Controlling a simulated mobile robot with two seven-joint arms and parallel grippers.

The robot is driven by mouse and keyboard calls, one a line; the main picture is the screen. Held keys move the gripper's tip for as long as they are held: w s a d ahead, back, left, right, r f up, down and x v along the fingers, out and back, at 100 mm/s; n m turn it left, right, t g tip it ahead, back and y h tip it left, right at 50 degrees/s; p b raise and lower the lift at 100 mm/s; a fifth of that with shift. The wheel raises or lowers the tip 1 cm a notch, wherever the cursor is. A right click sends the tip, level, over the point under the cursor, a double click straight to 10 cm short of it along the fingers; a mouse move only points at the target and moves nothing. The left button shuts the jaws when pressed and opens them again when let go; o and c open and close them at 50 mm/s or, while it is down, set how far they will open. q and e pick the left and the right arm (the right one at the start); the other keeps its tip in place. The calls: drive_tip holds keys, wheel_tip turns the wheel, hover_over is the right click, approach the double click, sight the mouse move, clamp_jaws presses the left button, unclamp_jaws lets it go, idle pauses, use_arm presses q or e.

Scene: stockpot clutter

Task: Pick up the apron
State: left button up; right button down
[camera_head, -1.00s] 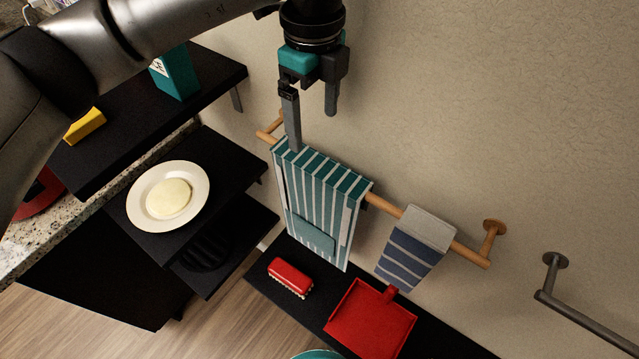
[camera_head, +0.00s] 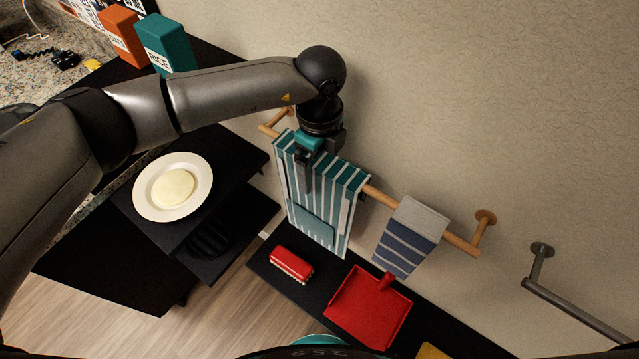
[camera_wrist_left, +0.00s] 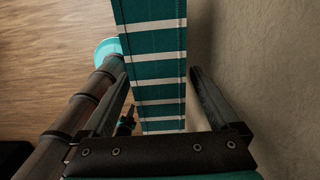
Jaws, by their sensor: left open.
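The apron (camera_head: 339,193) is teal with white stripes and a pocket. It hangs folded over a wooden rail (camera_head: 379,197) on the wall. My left gripper (camera_head: 307,184) is open at the apron's upper left part, pointing down. In the left wrist view the striped apron (camera_wrist_left: 158,68) runs between the two spread fingers of the left gripper (camera_wrist_left: 160,85). The far finger is hidden in the head view. I cannot tell whether either finger touches the cloth. My right gripper is not in view.
A blue striped towel (camera_head: 405,248) hangs to the right on the same rail. Below are a red brush (camera_head: 291,263) and a red dustpan (camera_head: 365,305) on a black shelf. A white plate (camera_head: 145,194) stands on a shelf at left. A metal bar (camera_head: 570,308) is at far right.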

use_arm(q)
drive_tip(key=shift+c, duration=0.3)
clamp_jaws()
idle(0.6)
